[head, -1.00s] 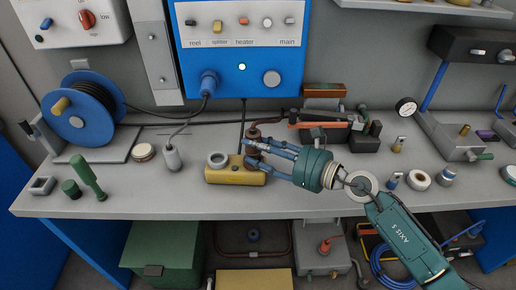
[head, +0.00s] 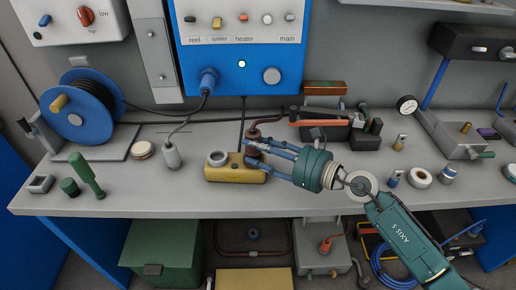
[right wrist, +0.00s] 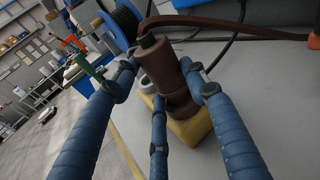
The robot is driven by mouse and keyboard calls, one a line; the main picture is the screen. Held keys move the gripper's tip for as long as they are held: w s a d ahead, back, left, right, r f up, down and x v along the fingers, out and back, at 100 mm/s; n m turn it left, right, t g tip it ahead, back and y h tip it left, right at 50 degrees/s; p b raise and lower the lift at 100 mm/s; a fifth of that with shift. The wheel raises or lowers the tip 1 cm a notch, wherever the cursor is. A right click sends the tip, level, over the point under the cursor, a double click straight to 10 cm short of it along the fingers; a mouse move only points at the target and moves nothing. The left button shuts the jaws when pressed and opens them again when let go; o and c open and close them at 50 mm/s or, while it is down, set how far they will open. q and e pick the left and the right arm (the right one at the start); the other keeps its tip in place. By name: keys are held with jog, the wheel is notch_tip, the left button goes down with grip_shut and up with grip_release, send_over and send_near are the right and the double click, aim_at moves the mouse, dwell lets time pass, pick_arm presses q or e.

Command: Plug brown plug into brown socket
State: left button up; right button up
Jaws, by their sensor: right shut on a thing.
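The brown plug (head: 254,134) stands roughly upright over the right end of the yellow block (head: 232,175). My right gripper (head: 252,150) reaches in from the right, its blue fingers around the plug. In the right wrist view the fingers are shut on the brown plug (right wrist: 161,66), with its cable leaving from the top. A brown round part, seemingly the brown socket (right wrist: 181,108), sits on the yellow block below the plug. The plug meets or nearly meets it; I cannot tell how deep it sits. My left gripper is not in view.
A grey ring-shaped socket (head: 217,158) is on the block's left end. A grey plug (head: 171,155) with a cable stands to the left. A blue cable reel (head: 77,115) and green tools are farther left. A dark toolbox (head: 325,130) is behind right.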

pick_arm(q)
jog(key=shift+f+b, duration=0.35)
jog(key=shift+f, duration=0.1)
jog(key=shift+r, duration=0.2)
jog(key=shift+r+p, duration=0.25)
jog(key=shift+p, duration=0.2)
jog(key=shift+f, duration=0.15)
dwell(1.8)
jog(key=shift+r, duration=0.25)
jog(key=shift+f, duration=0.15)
dwell(2.1)
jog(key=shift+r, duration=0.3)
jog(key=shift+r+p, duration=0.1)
jog(key=shift+p, duration=0.25)
dwell(1.2)
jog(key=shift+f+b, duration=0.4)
